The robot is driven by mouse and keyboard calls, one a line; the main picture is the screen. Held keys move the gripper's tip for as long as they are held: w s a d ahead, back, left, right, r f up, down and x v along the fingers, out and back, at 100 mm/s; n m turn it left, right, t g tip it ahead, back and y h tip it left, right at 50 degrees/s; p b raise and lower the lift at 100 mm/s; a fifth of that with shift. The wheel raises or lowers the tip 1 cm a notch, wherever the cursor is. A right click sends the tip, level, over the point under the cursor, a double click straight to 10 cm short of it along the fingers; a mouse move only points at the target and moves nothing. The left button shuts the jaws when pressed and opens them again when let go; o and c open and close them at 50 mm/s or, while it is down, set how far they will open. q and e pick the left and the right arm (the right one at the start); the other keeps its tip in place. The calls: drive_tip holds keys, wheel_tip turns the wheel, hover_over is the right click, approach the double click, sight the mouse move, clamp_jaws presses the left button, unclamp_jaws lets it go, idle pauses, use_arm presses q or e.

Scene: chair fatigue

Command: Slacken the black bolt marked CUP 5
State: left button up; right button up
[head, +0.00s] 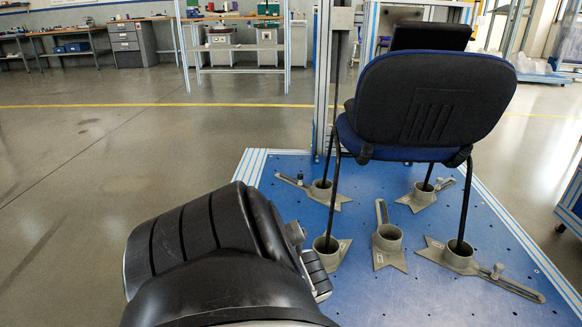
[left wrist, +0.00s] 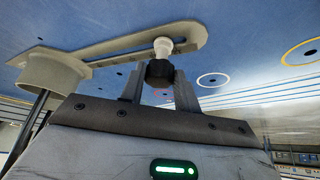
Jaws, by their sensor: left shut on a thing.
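In the left wrist view a black bolt (left wrist: 160,73) with a knurled head sits between the two fingers of my left gripper (left wrist: 159,88). The gripper is shut on it. A pale shank joins the bolt to the slotted arm (left wrist: 120,48) of a grey cup (left wrist: 52,78). In the head view my left arm comes in from the bottom left and hides its fingers and the bolt. Its hand is beside the front left grey cup (head: 326,250), which holds a chair leg. No CUP 5 marking is readable. My right gripper is not in view.
A dark chair (head: 435,98) stands with its legs in grey cups on a blue plate (head: 300,163). An empty grey cup (head: 387,238) stands front centre. Another slotted cup (head: 459,254) is at the right. Metal frame posts rise behind. The floor at left is clear.

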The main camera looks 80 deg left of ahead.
use_arm(q)
drive_tip(key=shift+w+f+n+g+b, duration=0.15)
drive_tip(key=shift+w+n+g+b, duration=0.15)
drive_tip(key=shift+n+b, duration=0.45)
drive_tip(key=shift+a+n+g+h+b, duration=0.1)
drive_tip(key=shift+n+g+h+b, duration=0.25)
drive_tip(key=shift+n, duration=0.6)
drive_tip(key=o, duration=1)
drive_tip(key=shift+s+r, duration=0.1)
drive_tip(key=shift+r, duration=0.1)
